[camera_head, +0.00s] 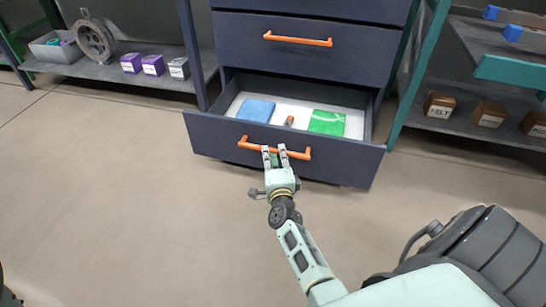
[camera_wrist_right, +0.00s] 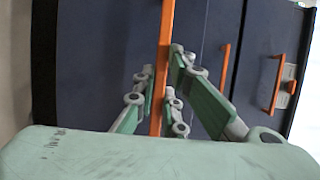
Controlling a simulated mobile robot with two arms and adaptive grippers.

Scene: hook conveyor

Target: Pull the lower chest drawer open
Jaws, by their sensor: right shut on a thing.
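The lower chest drawer (camera_head: 212,137) stands pulled out from the dark blue chest, with its inside showing. It holds a blue folded item (camera_head: 256,110), a green folded item (camera_head: 327,122) and a small orange and grey item (camera_head: 289,121). My right gripper (camera_head: 273,150) is shut on the drawer's orange handle (camera_head: 300,154), near the middle of the bar. The right wrist view shows the handle bar (camera_wrist_right: 163,60) between the fingers. My left gripper is not in view.
The closed drawer above has its own orange handle (camera_head: 298,40). A shelf on the left holds a grey bin (camera_head: 56,50), a grey wheel (camera_head: 95,41) and small boxes. A right shelf holds brown boxes (camera_head: 439,105). The floor in front is clear.

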